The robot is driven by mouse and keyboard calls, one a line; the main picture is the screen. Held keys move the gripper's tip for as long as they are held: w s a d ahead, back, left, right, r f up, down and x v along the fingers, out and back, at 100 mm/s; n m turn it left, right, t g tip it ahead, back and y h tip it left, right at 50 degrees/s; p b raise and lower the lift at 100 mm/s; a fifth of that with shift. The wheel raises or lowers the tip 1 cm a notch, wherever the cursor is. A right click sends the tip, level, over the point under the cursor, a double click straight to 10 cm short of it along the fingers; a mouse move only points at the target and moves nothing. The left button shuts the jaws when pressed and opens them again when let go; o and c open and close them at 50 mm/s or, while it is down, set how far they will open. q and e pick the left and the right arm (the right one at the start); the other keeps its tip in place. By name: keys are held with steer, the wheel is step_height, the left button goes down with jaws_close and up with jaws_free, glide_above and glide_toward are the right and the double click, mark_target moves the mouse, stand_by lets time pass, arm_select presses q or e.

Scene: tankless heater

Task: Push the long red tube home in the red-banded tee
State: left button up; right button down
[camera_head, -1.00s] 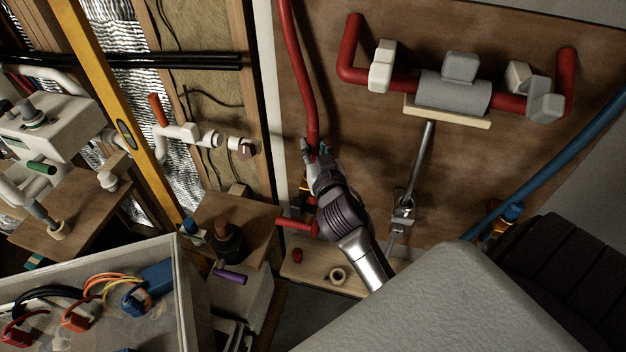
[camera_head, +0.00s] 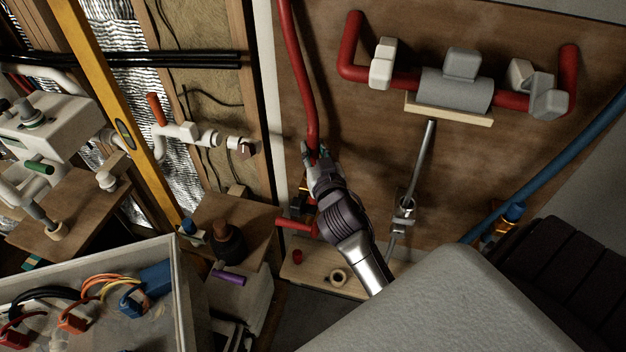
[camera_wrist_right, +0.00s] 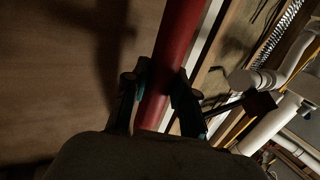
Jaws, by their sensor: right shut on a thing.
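The long red tube (camera_head: 309,92) hangs down the left part of the brown board in the head view, and its lower end runs into my right gripper (camera_head: 313,155). My right gripper is shut on the tube. In the right wrist view the tube (camera_wrist_right: 175,50) passes between the two fingers (camera_wrist_right: 158,92). The tee is mostly hidden behind my right gripper and wrist. A short red stub (camera_head: 294,224) shows to the left of my wrist, below the gripper. I cannot tell how far the tube sits in the tee. My left gripper is not in view.
A grey valve body (camera_head: 455,90) with red pipes is at the upper right of the board. A blue tube (camera_head: 560,165) runs down at the right. A wooden ledge (camera_head: 320,276) carries a small red cap and a ring. A bin (camera_head: 180,290) with wiring stands lower left.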

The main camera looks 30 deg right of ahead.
steer(key=shift+f, duration=0.35)
stand_by(0.4)
steer(key=c, duration=0.9)
jaws_free()
steer(key=shift+o, duration=0.2)
steer(key=v, duration=0.7)
steer(key=shift+s, duration=0.25)
